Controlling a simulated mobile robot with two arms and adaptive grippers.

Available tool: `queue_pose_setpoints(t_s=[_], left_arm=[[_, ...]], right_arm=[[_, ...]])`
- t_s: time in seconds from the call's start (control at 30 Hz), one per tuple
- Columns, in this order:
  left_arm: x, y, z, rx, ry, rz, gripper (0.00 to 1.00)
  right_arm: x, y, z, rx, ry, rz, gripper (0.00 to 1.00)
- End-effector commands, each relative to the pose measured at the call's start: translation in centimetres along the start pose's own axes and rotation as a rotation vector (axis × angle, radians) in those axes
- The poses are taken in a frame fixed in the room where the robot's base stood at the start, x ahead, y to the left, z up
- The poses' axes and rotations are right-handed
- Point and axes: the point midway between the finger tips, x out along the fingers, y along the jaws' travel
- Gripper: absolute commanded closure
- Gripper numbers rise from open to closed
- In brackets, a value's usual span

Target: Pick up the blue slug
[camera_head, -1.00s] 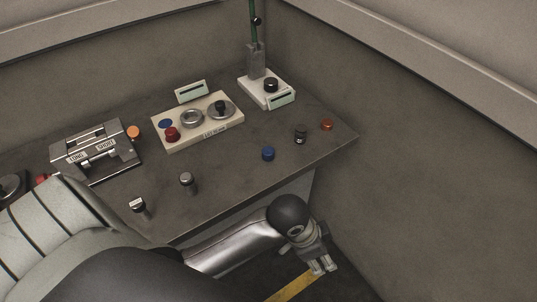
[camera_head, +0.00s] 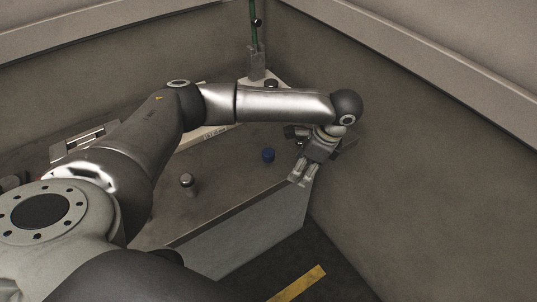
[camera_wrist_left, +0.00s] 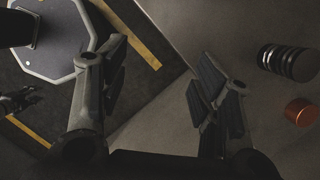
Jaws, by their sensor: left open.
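The blue slug (camera_head: 268,155) is a short round piece standing on the grey table, in plain sight in the head view. I cannot find it in the left wrist view. My left gripper (camera_head: 303,173) is open and empty, at the table's right front edge, to the right of the blue slug and apart from it. Its two fingers spread wide in the left wrist view (camera_wrist_left: 155,75). A dark jaw-like part (camera_wrist_left: 20,101) at the left edge of the wrist view may be my right gripper; its opening is unclear.
A silver knobbed piece (camera_head: 187,182) stands left of the blue slug. The wrist view shows a dark ringed cylinder (camera_wrist_left: 288,62) and a copper-orange slug (camera_wrist_left: 301,112) right of the fingers. My left arm hides much of the back table. A wall (camera_head: 400,190) rises at the right.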

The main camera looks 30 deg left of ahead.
Motion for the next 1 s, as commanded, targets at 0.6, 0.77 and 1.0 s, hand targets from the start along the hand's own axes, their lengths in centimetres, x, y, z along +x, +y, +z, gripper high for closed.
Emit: queue_pose_setpoints(t_s=[0.6,0.77,1.0], left_arm=[[-2.2,-5.2,9.6,-0.141,-0.114,0.041,0.42],[-0.1,-5.1,9.7,-0.141,-0.113,0.04,0.42],[1.7,-5.0,9.6,-0.14,-0.114,0.039,0.42]], right_arm=[[-0.5,0.0,-0.1,0.0,0.001,0.0,0.6],[-0.7,0.0,-0.2,0.001,0.002,0.0,0.6],[-1.4,-0.1,-0.2,0.001,0.002,-0.002,0.6]])
